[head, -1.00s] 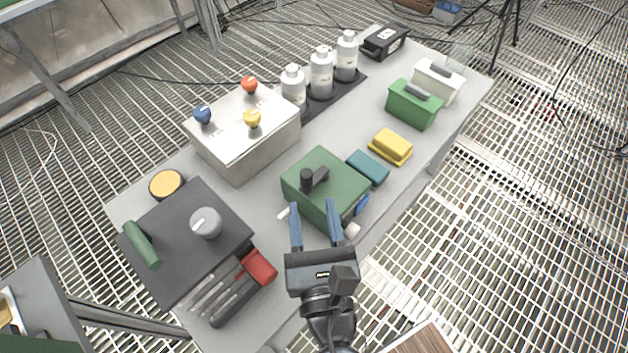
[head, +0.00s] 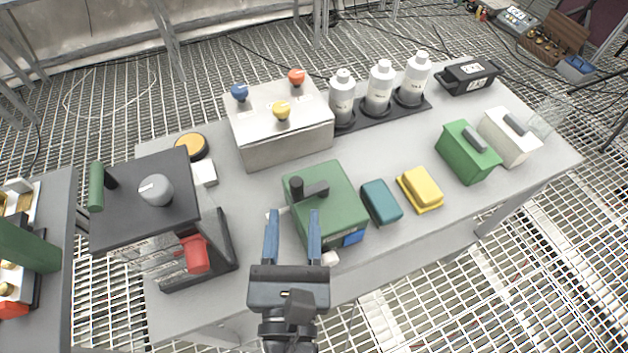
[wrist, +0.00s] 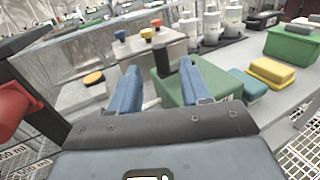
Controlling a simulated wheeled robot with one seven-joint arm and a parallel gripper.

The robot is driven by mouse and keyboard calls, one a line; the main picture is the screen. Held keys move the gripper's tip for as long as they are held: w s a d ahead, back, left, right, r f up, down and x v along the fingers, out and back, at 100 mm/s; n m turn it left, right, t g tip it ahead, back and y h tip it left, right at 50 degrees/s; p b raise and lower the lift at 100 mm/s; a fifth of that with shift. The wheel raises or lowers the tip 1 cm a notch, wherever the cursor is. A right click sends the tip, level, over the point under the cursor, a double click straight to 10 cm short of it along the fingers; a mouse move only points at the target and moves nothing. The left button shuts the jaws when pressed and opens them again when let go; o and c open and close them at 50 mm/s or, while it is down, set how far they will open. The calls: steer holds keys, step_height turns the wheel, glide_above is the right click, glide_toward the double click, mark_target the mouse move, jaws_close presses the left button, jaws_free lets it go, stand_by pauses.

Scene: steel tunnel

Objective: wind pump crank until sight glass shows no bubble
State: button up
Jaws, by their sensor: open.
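The green pump box (head: 330,205) stands on the grey table in the middle of the head view. On its top is a dark crank with an upright knob (head: 297,188) and a short arm; the knob also shows in the wrist view (wrist: 160,62). A blue patch (head: 354,238) sits on the box's front side; I cannot make out a sight glass or any bubble. My gripper (head: 292,217) is open and empty, its two blue fingers at the near side of the box. In the wrist view the knob appears beyond and between the fingers (wrist: 158,85).
A metal box with three coloured knobs (head: 285,140) and white bottles (head: 379,88) stand behind. Teal (head: 381,201) and yellow (head: 420,189) blocks lie to the right. A dark raised plate (head: 140,212) with a grey knob and a red item (head: 195,254) are close on the left.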

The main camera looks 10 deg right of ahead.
mark_target(294, 179)
steer(key=w, duration=0.5)
steer(key=w+d+p, duration=0.1)
steer(key=w, duration=0.1)
steer(key=shift+w, duration=0.2)
steer(key=shift+c, duration=0.3)
jaws_close()
steer(key=shift+w+a+r+m+h, duration=0.1)
steer(key=shift+w+a+m+h, duration=0.15)
steer(key=shift+m+h, duration=0.5)
steer(key=shift+w+d+m+g+h+p, duration=0.15)
steer(key=shift+m+g+h+p, duration=0.25)
steer(key=shift+h, duration=0.4)
steer(key=shift+w+a+m+g+h+p, duration=0.1)
steer(key=shift+w+m+g+h, duration=0.1)
steer(key=shift+m+h, duration=0.4)
steer(key=shift+h, duration=0.25)
steer(key=shift+o, duration=0.3)
jaws_free()
steer(key=shift+s, duration=0.15)
